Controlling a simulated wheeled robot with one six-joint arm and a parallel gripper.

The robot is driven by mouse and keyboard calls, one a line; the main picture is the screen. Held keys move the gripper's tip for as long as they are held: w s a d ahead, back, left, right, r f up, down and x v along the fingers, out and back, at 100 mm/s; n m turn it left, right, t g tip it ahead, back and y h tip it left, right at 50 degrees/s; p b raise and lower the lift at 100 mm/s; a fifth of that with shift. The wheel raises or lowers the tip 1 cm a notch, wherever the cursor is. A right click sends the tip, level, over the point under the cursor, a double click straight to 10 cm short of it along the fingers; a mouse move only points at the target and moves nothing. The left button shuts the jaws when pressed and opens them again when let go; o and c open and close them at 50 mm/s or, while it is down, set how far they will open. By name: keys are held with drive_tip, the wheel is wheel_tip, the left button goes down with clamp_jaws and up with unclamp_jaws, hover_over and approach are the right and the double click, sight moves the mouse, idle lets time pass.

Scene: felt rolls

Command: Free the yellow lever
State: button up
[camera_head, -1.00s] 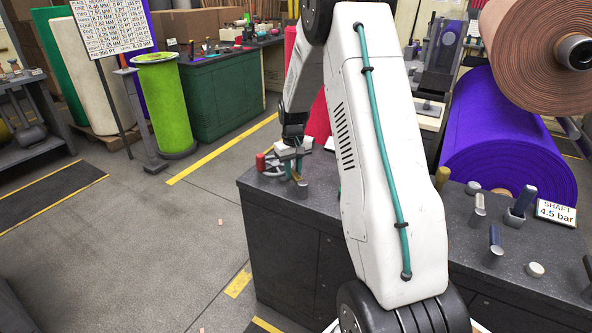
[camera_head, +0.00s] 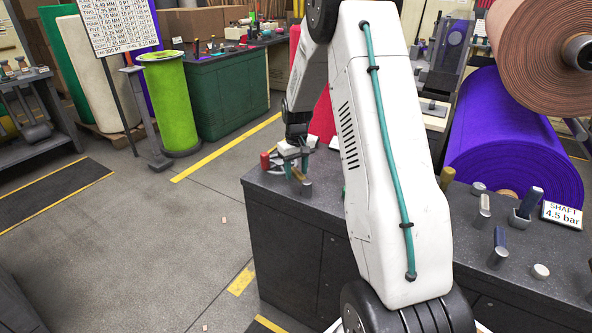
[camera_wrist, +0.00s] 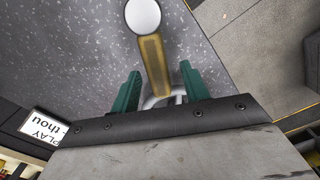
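The yellow lever (camera_wrist: 154,68) shows in the wrist view as a straight bar between my gripper's green fingers. A pale round cap (camera_wrist: 142,16) overlaps its far end; I cannot tell if they touch. My gripper (camera_wrist: 160,72) is open, with a gap on each side of the lever. In the head view my gripper (camera_head: 296,165) is low over the left end of the dark bench, and the yellow lever (camera_head: 298,174) shows partly between the fingers. A short grey post (camera_head: 306,189) stands at its near end. A curved grey metal part (camera_wrist: 160,101) lies below the lever near my palm.
A red-handled part (camera_head: 265,161) is just left of my gripper on the dark bench (camera_head: 271,191). Several short handles and a "SHAFT 4.5 bar" sign (camera_head: 562,213) stand on the bench's right side. A purple felt roll (camera_head: 512,145) is behind. Open floor lies left.

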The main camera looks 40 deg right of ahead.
sight(296, 171)
drive_tip(key=shift+r, duration=0.1)
wheel_tip(296, 171, up, 8)
drive_tip(key=shift+f, duration=0.2)
idle(0.6)
